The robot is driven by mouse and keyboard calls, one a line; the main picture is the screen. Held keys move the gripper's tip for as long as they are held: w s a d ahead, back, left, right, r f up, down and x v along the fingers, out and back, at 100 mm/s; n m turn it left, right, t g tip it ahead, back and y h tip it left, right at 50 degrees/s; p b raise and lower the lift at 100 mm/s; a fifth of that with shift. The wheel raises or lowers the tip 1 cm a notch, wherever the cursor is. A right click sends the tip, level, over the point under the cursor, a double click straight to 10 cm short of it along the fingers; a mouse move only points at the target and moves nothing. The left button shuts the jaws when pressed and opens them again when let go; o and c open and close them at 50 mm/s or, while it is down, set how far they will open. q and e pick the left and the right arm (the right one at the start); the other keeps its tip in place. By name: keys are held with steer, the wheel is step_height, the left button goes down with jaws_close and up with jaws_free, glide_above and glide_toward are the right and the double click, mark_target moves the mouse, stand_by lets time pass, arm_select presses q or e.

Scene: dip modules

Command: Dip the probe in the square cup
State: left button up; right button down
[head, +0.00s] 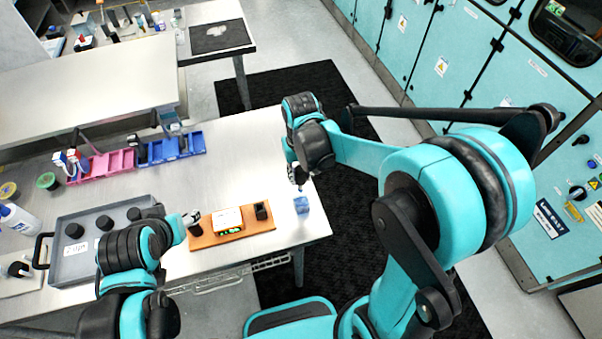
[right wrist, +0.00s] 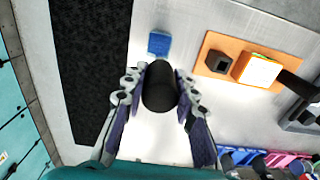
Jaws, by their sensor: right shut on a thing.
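My right gripper (head: 298,178) is shut on the probe, whose black round handle (right wrist: 160,88) shows between the fingers in the right wrist view. The square cup (head: 301,206) is small and blue and stands at the table's right edge. It also shows in the right wrist view (right wrist: 159,43), just beyond the handle. In the head view the gripper is just above and behind the cup; the probe's tip is too small to make out. My left gripper (head: 186,220) is by the left end of the orange board; its fingers are too small to read.
The orange board (head: 206,239) carries a meter (head: 228,220) with a lit display and a black holder (head: 262,210). A grey tray (head: 63,272) with black round pieces lies left. Pink (head: 103,164) and blue (head: 180,147) bins stand behind. The table between bins and board is clear.

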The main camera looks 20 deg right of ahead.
mark_target(301, 191)
steer(key=shift+s+d+f, duration=0.1)
steer(key=shift+s+d, duration=0.05)
steer(key=shift+d, duration=0.05)
steer(key=shift+f, duration=0.2)
steer(key=shift+a+f+b, duration=0.15)
steer(key=shift+f+b, duration=0.8)
step_height(301, 191, down, 2)
steer(key=shift+f+b, duration=0.1)
steer(key=shift+b, duration=0.65)
steer(key=shift+f+b, duration=2.3)
steer(key=shift+f, duration=0.3)
steer(key=shift+r+p, duration=2.9)
steer(key=shift+r, duration=0.9)
